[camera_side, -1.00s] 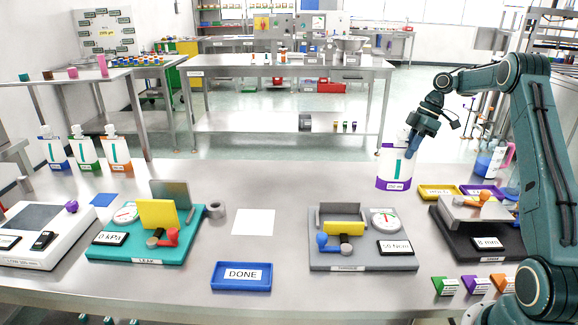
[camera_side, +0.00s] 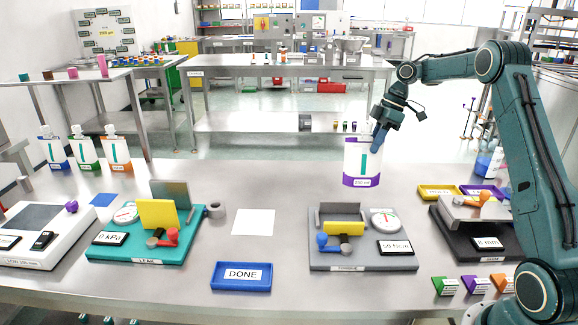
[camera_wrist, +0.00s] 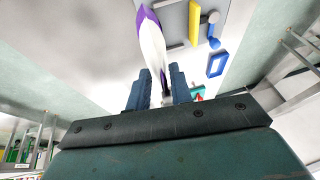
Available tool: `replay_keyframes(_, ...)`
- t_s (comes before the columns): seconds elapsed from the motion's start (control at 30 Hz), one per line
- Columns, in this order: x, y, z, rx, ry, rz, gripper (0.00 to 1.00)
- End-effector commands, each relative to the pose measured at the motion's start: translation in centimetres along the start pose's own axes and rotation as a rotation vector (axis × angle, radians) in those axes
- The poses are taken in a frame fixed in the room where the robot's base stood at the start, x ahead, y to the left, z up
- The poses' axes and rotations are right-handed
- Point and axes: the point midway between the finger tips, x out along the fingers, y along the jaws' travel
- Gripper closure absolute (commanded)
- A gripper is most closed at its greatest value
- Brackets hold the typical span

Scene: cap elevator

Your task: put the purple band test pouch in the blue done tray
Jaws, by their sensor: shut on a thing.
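The purple band test pouch (camera_side: 362,163) is white with a purple band along its bottom and hangs upright above the back of the table. My gripper (camera_side: 377,141) is shut on its top in the side view. In the wrist view the pouch (camera_wrist: 152,45) extends away between the two fingers of my gripper (camera_wrist: 156,88). The blue done tray (camera_side: 241,276) lies at the table's front edge, left of centre, and looks empty apart from its DONE label. The tray also shows in the wrist view (camera_wrist: 216,64).
The grey torque station (camera_side: 362,258) stands below and in front of the pouch. The teal leak station (camera_side: 140,248) is left of a white sheet (camera_side: 254,222). Three other pouches (camera_side: 84,150) stand at the back left. Yellow (camera_side: 438,192) and purple trays lie at right.

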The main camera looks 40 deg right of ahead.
Motion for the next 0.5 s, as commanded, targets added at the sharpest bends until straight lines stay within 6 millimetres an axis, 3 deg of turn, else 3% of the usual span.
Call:
replay_keyframes(0.1,0.7,-1.4,-4.3,-0.012,-0.007,0.001,1.0)
replay_keyframes(0.5,3.2,-7.8,-16.5,-0.025,-0.016,0.008,1.0)
